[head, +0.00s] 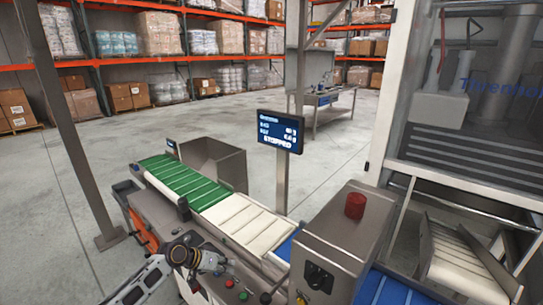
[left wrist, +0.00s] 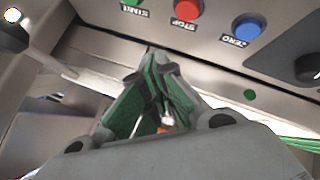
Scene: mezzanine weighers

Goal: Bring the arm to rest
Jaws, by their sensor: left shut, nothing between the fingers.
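My left arm comes in from the lower left of the head view, and its left gripper (head: 217,263) is over the control panel (head: 205,246) at the front of the weigher. In the left wrist view the green-padded fingers (left wrist: 156,62) meet at their tips, shut and empty. Beyond them on the panel face are a green START button (left wrist: 131,2), a red STOP button (left wrist: 187,9) and a blue ZERO button (left wrist: 247,27). The fingertips look apart from the buttons. The display (head: 280,131) reads STOPPED. My right gripper is not in view.
A conveyor with a green belt (head: 185,180) and a white belt (head: 245,220) runs behind the panel. A steel cabinet with a red knob (head: 355,205) stands to the right. A steel post (head: 68,120) rises at left. Open floor (head: 190,120) lies beyond.

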